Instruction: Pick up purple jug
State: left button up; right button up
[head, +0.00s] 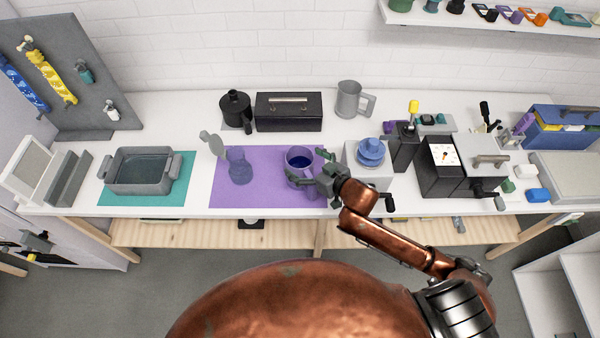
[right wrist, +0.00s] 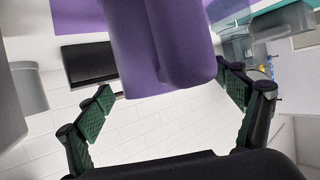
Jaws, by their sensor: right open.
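The purple jug (head: 299,157) stands upright on the purple mat (head: 262,193), with dark blue inside its rim. My right gripper (head: 319,179) is at the jug's near right side in the head view and hides part of it. In the right wrist view the jug (right wrist: 135,45) fills the upper middle. My right gripper (right wrist: 165,88) is open there, with one green-padded finger on each side of the purple shape. I cannot tell whether either finger touches it. My left gripper is not in view.
A blue stacked piece (head: 370,152) on a white block is close right of my gripper. A grey jug (head: 350,99) and black box (head: 289,111) stand behind. A grey tub (head: 143,171) is left.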

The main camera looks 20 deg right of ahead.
jog(key=x, duration=0.2)
jog(key=shift+w+a+f, duration=0.15)
jog(key=shift+w+a, duration=0.05)
jog(key=shift+w, duration=0.1)
jog(key=shift+s, duration=0.1)
jog(key=shift+c, duration=0.5)
jog(key=c, duration=2)
jog(key=shift+c, duration=0.5)
